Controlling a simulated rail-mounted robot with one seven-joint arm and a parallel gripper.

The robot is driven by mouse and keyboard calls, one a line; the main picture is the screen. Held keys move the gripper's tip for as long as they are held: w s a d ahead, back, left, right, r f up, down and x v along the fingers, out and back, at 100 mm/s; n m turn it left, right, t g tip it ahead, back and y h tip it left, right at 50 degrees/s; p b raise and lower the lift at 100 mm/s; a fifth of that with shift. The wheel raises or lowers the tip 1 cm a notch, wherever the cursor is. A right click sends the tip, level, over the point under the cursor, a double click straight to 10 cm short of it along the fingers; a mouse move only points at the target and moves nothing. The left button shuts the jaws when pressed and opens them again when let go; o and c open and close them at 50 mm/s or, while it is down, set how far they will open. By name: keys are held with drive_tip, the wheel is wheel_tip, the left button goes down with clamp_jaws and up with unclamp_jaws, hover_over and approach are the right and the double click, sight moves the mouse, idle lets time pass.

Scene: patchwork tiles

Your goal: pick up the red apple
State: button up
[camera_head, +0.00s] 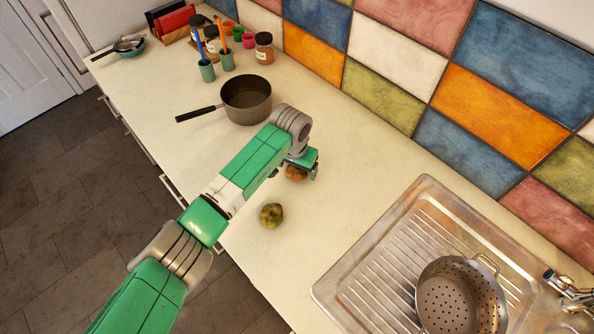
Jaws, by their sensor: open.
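A reddish-brown round fruit, which looks like the red apple (296,173), sits on the pale counter at my gripper (303,176). My gripper points down over it, and its jaws are open. The gripper hides part of the fruit, and I cannot tell whether the fingers touch it. A mottled green-brown round fruit (271,215) lies apart on the counter, nearer the front edge.
A dark saucepan (246,101) stands behind the gripper, its handle pointing left. A steel sink (428,190) with a colander (458,298) lies to the right. Jars (264,48) and cups with utensils (207,72) stand farther back. The tiled wall bounds the counter.

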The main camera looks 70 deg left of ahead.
drive_tip(key=c, duration=1.1)
wheel_tip(320, 180, up, 10)
drive_tip(key=shift+p, duration=0.85)
